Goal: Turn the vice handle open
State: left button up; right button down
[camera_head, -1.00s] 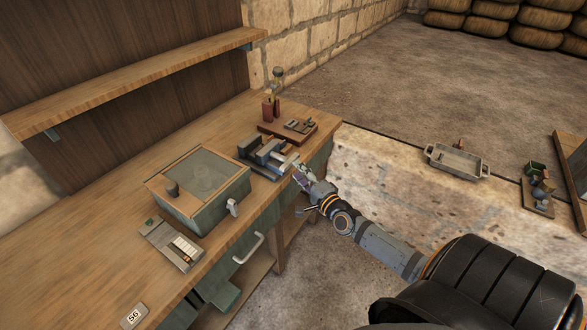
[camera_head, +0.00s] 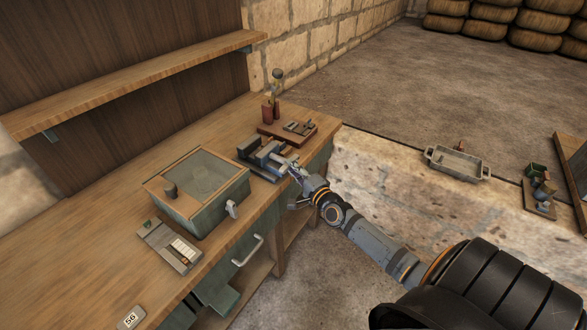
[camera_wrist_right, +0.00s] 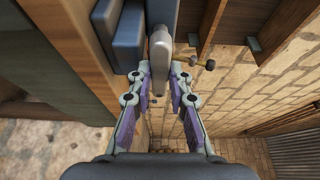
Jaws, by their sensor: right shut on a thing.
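The vice (camera_head: 260,153), with blue-grey jaws, sits at the front edge of the workbench, and its handle side faces my right arm. My right gripper (camera_head: 290,168) is at the vice's front, shut on the vice handle. In the right wrist view, the pale grey handle (camera_wrist_right: 160,48) lies between the two fingers of the right gripper (camera_wrist_right: 161,68), beside the blue vice body (camera_wrist_right: 128,38). The fingers hide part of the handle in the head view. My left gripper is not in view.
A glass-topped box (camera_head: 196,192) stands on the workbench (camera_head: 110,215) left of the vice. A wooden board with small parts (camera_head: 298,128) and a red holder (camera_head: 268,111) are behind it. A drawer handle (camera_head: 248,250) sticks out below. A metal tray (camera_head: 457,163) is at the right.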

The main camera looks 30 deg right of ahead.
pick_arm(q)
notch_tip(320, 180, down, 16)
jog(key=b, duration=1.7)
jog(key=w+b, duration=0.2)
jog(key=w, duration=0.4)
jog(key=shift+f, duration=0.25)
pick_arm(e)
jog(key=n+t+y, duration=0.1)
jog(key=n+y, duration=0.2)
jog(key=n, duration=0.4)
jog(key=n+t+y, duration=0.1)
jog(key=n+y, duration=0.2)
jog(key=n, duration=0.5)
jog(key=d+f+n+y, duration=0.1)
jog(key=n+y, duration=0.1)
jog(key=n, duration=0.5)
jog(key=shift+n+t+y, duration=0.3)
jog(key=shift+t+y, duration=0.1)
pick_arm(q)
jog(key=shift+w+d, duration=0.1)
pick_arm(e)
jog(key=shift+d, duration=0.1)
jog(key=c, duration=1.6)
grip_release()
jog(key=o, duration=0.4)
jog(key=shift+w+f, duration=0.15)
jog(key=shift+w, duration=0.15)
